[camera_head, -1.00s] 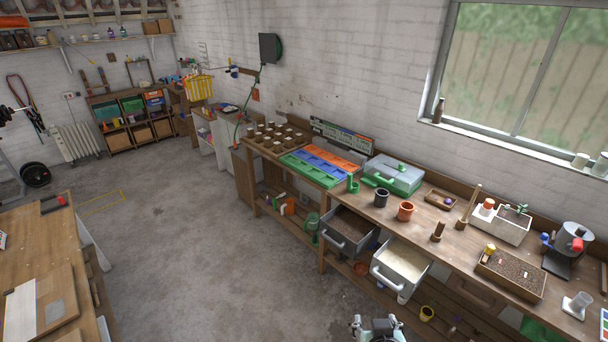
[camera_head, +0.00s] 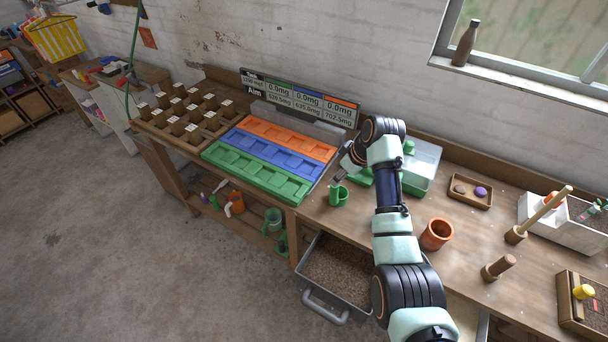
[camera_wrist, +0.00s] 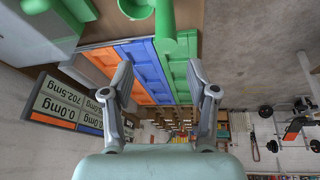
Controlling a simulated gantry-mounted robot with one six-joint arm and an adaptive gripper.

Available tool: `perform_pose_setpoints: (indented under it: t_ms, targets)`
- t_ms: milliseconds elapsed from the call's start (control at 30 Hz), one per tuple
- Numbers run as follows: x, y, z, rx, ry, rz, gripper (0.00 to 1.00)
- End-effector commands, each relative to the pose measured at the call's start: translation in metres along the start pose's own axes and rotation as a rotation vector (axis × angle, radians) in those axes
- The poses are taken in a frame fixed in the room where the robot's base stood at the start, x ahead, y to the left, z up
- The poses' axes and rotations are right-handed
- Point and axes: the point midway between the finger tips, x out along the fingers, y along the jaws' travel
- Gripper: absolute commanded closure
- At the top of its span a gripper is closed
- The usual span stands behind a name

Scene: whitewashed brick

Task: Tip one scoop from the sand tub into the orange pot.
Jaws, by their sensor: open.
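The orange pot (camera_head: 437,234) stands upright on the bench, right of my arm. A green scoop (camera_head: 339,194), cup-shaped, is on the bench near the blue, orange and green trays; its green body also shows at the top of the wrist view (camera_wrist: 166,32). My gripper (camera_head: 343,174) is open and empty just above and behind the scoop in the head view. In the wrist view its fingers (camera_wrist: 160,95) are spread, with the scoop beyond them. The tub of pale sand (camera_head: 467,315) under the bench front is mostly hidden by my arm.
A pulled-out tub of brown grains (camera_head: 325,309) is left of the sand. A grey-and-green case (camera_head: 425,165) stands behind my arm. Wooden tampers (camera_head: 498,267) and a small wooden tray (camera_head: 470,191) are to the right. A display board (camera_head: 300,97) stands behind the trays.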

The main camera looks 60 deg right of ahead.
Motion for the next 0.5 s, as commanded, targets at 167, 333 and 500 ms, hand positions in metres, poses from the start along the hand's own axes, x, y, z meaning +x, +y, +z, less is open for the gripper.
perform_pose_setpoints:
  t_ms: [167, 333, 500]
  targets:
    - [0.006, 0.000, 0.001, -0.001, -0.002, -0.002, 0.41]
    - [0.025, 0.000, 0.000, -0.001, -0.001, -0.001, 0.41]
    - [0.039, -0.002, 0.002, -0.001, -0.002, -0.002, 0.41]
